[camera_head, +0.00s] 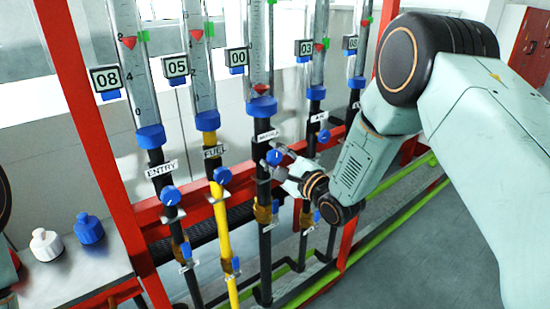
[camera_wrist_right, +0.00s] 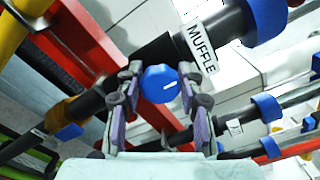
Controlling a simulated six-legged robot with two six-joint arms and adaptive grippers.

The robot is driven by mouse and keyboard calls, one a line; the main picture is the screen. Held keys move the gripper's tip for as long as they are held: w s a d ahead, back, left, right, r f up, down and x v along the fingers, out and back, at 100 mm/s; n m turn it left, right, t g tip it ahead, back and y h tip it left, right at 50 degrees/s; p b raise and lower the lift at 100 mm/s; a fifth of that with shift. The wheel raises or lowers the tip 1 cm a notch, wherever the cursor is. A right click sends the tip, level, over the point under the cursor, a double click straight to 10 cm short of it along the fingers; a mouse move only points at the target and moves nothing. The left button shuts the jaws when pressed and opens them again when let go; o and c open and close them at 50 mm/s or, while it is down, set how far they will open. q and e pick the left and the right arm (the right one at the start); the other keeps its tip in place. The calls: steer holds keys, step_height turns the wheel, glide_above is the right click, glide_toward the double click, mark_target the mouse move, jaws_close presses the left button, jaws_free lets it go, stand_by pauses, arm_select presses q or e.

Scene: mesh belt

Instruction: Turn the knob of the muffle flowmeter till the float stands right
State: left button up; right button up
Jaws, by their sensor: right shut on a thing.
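The muffle flowmeter is the middle tube (camera_head: 259,45), with a "00" display (camera_head: 237,58) on its left. Its red float (camera_head: 261,89) sits at the tube's bottom, just above the blue collar (camera_head: 262,106). A green marker shows at the top edge of the picture. Below the "MUFFLE" label (camera_wrist_right: 201,46) is the blue knob (camera_head: 274,157), which also shows in the right wrist view (camera_wrist_right: 158,84) with a white line on its face. My right gripper (camera_head: 279,163) is shut on this knob, its fingers on both sides (camera_wrist_right: 158,79). My left gripper is not in view.
Similar flowmeters stand close on both sides: entry (camera_head: 148,135) and fuel (camera_head: 208,120) to the left, others to the right. Red frame posts (camera_head: 95,150) and rails surround them.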

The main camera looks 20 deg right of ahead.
steer(key=shift+f, duration=0.2)
steer(key=shift+d, duration=0.1)
